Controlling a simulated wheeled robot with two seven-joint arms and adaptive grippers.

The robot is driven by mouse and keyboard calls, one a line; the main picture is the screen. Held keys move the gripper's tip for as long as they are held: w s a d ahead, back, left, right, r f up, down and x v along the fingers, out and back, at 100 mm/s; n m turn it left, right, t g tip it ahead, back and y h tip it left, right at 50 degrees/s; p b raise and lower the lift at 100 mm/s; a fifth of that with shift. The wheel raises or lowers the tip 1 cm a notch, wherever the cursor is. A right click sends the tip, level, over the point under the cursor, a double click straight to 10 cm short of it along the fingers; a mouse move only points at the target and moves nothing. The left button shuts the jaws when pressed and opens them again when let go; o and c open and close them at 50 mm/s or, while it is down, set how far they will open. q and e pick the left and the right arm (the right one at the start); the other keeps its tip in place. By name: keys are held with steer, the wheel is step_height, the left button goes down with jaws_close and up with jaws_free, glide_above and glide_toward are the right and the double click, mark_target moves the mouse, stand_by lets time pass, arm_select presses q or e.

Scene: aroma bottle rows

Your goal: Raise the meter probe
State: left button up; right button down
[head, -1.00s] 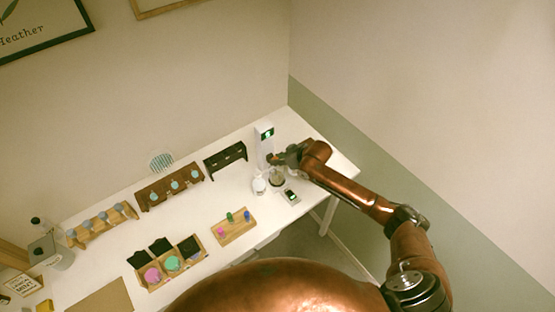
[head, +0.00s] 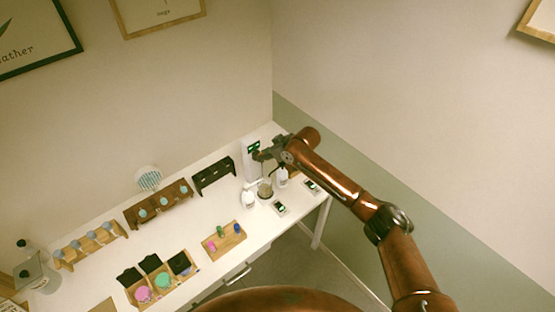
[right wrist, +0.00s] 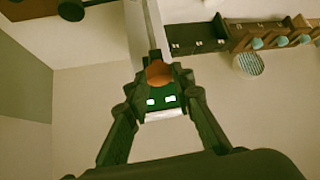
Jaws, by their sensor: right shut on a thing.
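The meter (head: 247,168) is a tall white stand with a green-lit display, at the far right end of the white table. In the right wrist view the meter's display (right wrist: 161,101) shows between my fingers. My right gripper (head: 260,155) is at the meter's upper part, just below the display. It is shut on a small orange-brown round piece (right wrist: 159,74), which looks like the probe's grip. The probe's lower part is too small to make out. A glass beaker (head: 265,191) stands below the gripper. My left gripper is out of view.
White bottles (head: 249,199) (head: 282,178) flank the beaker. Two small devices (head: 279,208) (head: 310,186) lie at the table's right. A black rack (head: 214,177), a brown bottle rack (head: 158,207) and a wooden tray (head: 224,242) stand to the left. Walls close off the back and right.

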steer(key=shift+w+r, duration=0.15)
steer(key=shift+r, duration=0.15)
steer(key=c, duration=1.9)
jaws_free()
steer(key=shift+c, duration=0.2)
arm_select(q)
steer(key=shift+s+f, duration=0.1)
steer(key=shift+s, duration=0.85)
arm_select(e)
steer(key=v, duration=1.2)
